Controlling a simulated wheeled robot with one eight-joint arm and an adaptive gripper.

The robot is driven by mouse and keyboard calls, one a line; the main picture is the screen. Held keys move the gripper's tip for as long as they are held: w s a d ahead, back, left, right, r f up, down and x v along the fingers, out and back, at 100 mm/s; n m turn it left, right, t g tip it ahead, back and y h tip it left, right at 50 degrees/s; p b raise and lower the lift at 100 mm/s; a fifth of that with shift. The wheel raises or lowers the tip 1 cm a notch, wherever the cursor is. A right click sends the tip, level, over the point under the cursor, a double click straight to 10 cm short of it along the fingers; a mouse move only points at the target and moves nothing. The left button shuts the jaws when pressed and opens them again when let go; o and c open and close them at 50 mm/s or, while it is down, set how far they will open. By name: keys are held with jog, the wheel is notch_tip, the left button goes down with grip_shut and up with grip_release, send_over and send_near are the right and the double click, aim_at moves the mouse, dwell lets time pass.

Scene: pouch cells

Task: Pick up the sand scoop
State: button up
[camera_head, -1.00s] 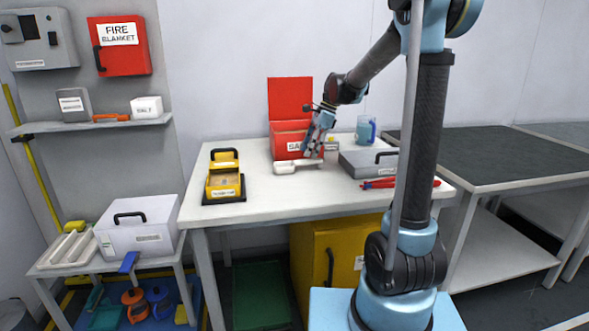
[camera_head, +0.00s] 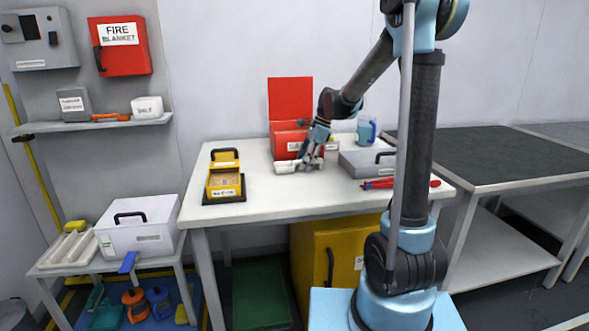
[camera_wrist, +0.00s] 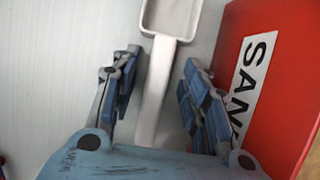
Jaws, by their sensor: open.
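The sand scoop (camera_head: 286,168) is white and lies on the white table in front of the red sand box (camera_head: 284,143). In the wrist view the scoop's square bowl (camera_wrist: 172,17) is at the top, and its handle (camera_wrist: 152,92) runs down between my fingers. My gripper (camera_head: 308,163) is open around the handle, with one finger on each side; in the wrist view my gripper (camera_wrist: 157,75) shows a gap on both sides of it. The red box (camera_wrist: 283,75) stands close beside the right finger.
A yellow case (camera_head: 225,180) stands at the left of the table. A grey case (camera_head: 362,162), red-handled tool (camera_head: 379,184) and blue mug (camera_head: 366,128) are at the right. The front middle of the table is clear.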

jog(key=shift+f, duration=0.1)
jog(key=shift+c, duration=0.6)
grip_shut()
